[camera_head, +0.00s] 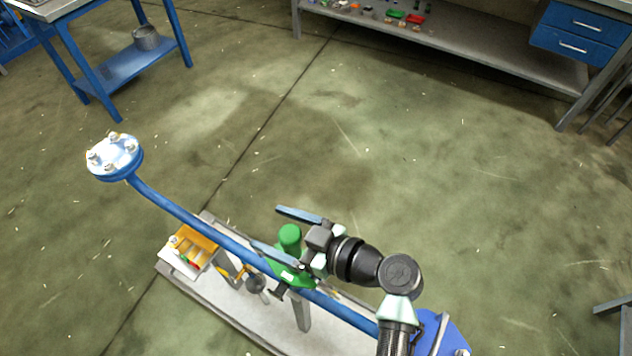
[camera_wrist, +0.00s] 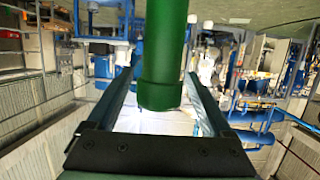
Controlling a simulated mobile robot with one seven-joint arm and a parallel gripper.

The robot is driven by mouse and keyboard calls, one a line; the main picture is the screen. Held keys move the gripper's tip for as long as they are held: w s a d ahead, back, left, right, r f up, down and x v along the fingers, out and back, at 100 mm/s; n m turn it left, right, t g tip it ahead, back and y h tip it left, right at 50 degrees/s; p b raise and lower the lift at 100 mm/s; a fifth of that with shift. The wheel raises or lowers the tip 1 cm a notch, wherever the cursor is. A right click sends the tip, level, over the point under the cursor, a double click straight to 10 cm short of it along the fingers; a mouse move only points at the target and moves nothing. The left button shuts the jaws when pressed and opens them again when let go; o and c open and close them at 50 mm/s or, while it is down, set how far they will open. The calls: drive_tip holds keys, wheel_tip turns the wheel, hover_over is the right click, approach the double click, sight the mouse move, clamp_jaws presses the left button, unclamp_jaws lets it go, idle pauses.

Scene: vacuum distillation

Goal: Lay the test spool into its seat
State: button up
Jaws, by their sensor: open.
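A green upright cylinder (camera_head: 290,237) on a wider green body (camera_head: 291,272) sits on the line of a long blue pipe (camera_head: 185,213). I cannot tell for sure whether it is the test spool; no seat can be made out. My gripper (camera_head: 266,227) is open, its two long fingers on either side of the green cylinder. In the wrist view the green cylinder (camera_wrist: 162,62) stands between the open fingers of my gripper (camera_wrist: 157,76), with a visible gap on both sides. The fingers and wrist hide part of the green body in the head view.
The blue pipe ends in a bolted flange (camera_head: 114,157) at left. Below it lies a narrow grey bench (camera_head: 232,312) with a box of small parts (camera_head: 190,250). A blue-framed table (camera_head: 125,75) and a long workbench (camera_head: 470,52) stand far back. The floor between is clear.

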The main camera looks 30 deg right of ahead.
drive_tip(key=b+v, duration=0.1)
drive_tip(key=v, duration=1.1)
drive_tip(key=shift+s+d+r, duration=0.2)
drive_tip(key=shift+s+r, duration=0.05)
drive_tip(key=shift+s, duration=0.05)
